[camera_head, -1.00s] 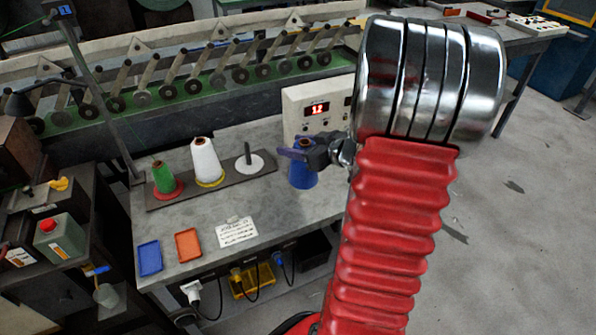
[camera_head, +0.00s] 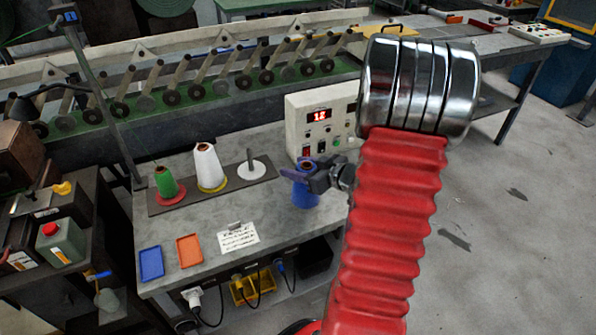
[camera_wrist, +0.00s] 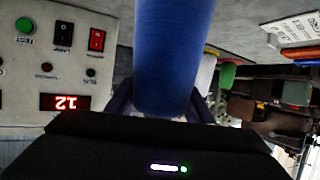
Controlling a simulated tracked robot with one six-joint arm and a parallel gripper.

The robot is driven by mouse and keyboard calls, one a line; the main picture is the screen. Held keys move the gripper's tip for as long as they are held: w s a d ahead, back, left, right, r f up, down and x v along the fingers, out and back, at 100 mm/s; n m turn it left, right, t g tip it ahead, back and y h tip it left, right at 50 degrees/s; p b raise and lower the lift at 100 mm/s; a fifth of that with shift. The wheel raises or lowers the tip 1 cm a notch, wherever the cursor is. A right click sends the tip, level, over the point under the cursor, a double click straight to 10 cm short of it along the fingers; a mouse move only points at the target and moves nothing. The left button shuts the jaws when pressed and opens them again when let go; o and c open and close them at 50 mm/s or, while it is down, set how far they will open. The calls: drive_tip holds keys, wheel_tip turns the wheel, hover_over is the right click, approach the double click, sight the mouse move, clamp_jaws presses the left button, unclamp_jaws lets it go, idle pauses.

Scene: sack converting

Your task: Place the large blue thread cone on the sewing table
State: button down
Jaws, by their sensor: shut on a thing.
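The blue thread cone (camera_head: 305,194) is in my gripper (camera_head: 306,172), at the right part of the sewing table (camera_head: 222,210) in the head view. My gripper is shut around the cone's upper part. The cone looks upright, in front of the control box. Whether its base touches the table top I cannot tell. In the wrist view the blue cone (camera_wrist: 172,60) fills the upper middle, between the dark fingers.
A control box (camera_head: 325,122) with a red display stands right behind the cone. A green cone (camera_head: 166,183), a white cone (camera_head: 208,166) and an empty spindle (camera_head: 251,168) stand on a dark strip. Blue (camera_head: 151,263) and orange (camera_head: 189,251) trays and a paper card (camera_head: 238,238) lie in front.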

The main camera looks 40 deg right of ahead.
drive_tip(key=shift+f, duration=0.75)
drive_tip(key=c, duration=0.8)
unclamp_jaws()
drive_tip(key=shift+c, duration=0.2)
drive_tip(key=shift+s, duration=0.1)
drive_tip(key=v, duration=1.2)
